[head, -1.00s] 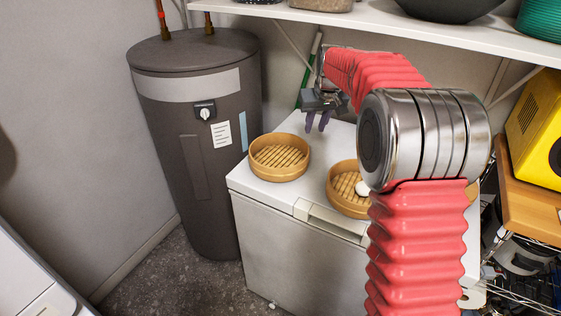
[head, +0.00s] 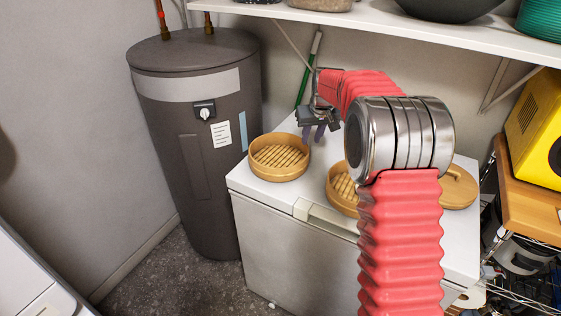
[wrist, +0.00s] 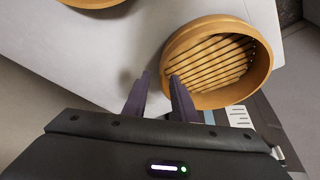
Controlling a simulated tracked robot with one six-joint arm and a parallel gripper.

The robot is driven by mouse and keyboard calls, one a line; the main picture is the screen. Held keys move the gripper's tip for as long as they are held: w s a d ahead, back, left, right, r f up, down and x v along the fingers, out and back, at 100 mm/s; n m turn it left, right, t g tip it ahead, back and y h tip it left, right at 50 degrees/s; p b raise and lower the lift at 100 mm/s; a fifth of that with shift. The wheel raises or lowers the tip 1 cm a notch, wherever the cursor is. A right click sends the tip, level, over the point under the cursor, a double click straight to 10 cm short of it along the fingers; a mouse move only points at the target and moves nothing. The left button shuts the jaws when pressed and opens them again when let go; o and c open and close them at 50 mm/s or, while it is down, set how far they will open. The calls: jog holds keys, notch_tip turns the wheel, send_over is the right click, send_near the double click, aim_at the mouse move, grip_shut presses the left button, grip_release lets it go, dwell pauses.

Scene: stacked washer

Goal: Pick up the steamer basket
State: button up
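A round tan steamer basket (head: 280,173) with a slatted base sits upright on the left part of the white chest top. In the wrist view this basket (wrist: 259,76) is at the upper right, just beyond the fingertips. A second similar basket (head: 340,198) stands to its right, partly hidden behind my arm; only its edge (wrist: 92,3) shows at the top left of the wrist view. My gripper (head: 314,134) is above the chest, just behind and right of the first basket. Its two purple fingers (wrist: 158,76) are apart, with nothing between them.
The white chest (head: 285,240) carries the baskets and a round wooden lid (head: 459,187) at right. A grey water heater (head: 178,130) stands close on the left. A white shelf (head: 420,30) hangs overhead. A yellow appliance (head: 535,130) is at right.

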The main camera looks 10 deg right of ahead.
aim_at(307, 146)
jog(key=shift+x, duration=0.95)
jog(key=shift+x, duration=2.6)
jog(key=shift+a, duration=0.2)
jog(key=shift+c, duration=0.6)
grip_shut()
